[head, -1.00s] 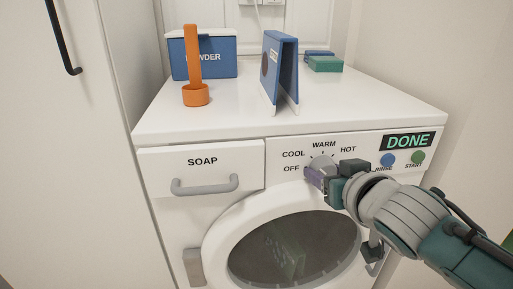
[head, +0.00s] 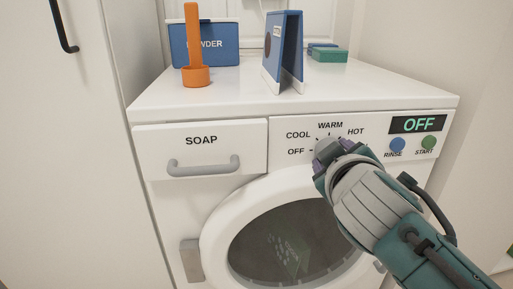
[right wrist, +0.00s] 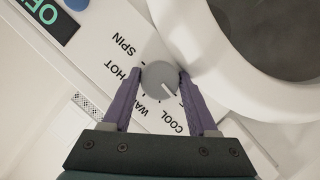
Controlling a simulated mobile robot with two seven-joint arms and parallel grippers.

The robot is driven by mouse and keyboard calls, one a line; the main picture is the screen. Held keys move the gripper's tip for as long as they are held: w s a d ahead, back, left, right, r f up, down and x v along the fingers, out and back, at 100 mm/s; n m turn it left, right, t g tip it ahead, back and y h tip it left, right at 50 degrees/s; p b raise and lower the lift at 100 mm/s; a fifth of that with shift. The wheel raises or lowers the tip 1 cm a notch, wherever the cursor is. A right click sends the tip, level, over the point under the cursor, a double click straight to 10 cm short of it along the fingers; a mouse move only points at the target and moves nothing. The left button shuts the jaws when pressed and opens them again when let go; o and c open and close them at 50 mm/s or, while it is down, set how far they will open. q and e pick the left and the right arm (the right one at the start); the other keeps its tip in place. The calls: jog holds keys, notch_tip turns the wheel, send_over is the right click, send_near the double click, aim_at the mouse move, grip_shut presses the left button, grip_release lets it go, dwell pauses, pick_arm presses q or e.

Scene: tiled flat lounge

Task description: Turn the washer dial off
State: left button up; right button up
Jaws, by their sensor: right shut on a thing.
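The grey round dial (head: 325,146) is on the washer's (head: 285,155) white front panel, ringed by the words OFF, COOL, WARM and HOT. The display (head: 418,124) reads OFF. My right gripper (head: 333,155) is at the dial and partly covers it in the head view. In the right wrist view its purple fingers (right wrist: 159,85) are shut on the dial (right wrist: 158,74), one on each side. My left gripper is not in view.
A soap drawer (head: 200,147) is left of the dial, and the round door (head: 295,240) is below. Rinse (head: 397,144) and start (head: 428,142) buttons are to the right. A powder box (head: 217,52), orange scoop (head: 196,77) and blue folded stand (head: 284,50) are on top.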

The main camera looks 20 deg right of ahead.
jog(key=shift+n+h+b, duration=0.3)
dwell(0.5)
jog(key=o, duration=1.4)
jog(key=shift+c, duration=0.2)
